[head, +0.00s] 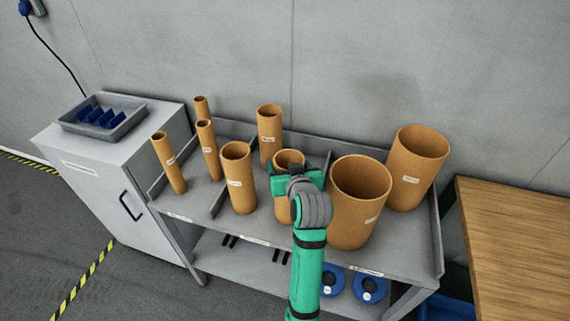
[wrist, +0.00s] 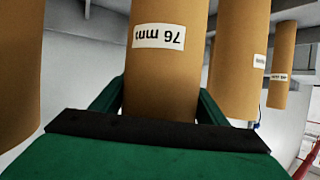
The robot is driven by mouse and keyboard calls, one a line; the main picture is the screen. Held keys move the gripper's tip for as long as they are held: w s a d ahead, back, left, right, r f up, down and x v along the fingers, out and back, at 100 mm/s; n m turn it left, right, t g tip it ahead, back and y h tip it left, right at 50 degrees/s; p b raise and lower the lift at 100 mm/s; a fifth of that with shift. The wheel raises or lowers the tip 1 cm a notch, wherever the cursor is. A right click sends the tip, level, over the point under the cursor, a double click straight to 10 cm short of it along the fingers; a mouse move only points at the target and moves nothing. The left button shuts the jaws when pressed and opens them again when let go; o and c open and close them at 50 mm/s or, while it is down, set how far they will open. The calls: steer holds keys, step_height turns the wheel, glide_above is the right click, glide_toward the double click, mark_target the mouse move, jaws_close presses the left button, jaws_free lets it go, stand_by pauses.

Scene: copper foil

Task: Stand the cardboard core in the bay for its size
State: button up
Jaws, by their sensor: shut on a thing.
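My gripper (head: 298,180) is shut on a brown cardboard core (head: 283,209). In the wrist view the held core (wrist: 165,75) carries a label that reads 76 mm, upside down in the picture. Green fingers clasp it on both sides. The core is upright in the middle bay of the rack (head: 222,204), among medium-width cores. Its base shows near shelf level, but I cannot tell whether it touches. A medium core (head: 239,180) stands to its left and another (head: 269,137) behind it.
Narrow cores (head: 168,163) stand in the left bay. Wide cores (head: 358,205) stand close on the right, one (head: 416,168) farther back. A grey cabinet (head: 120,165) with a tray (head: 103,119) is at left, a wooden table (head: 515,235) at right. Blue rolls (head: 368,286) lie below.

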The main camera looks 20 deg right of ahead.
steer(key=shift+s+a+f, duration=0.1)
steer(key=shift+a+f, duration=0.15)
steer(key=shift+f, duration=0.05)
steer(key=shift+s+d, duration=0.15)
steer(key=shift+d, duration=0.1)
steer(key=o, duration=1.6)
steer(key=shift+f, duration=0.1)
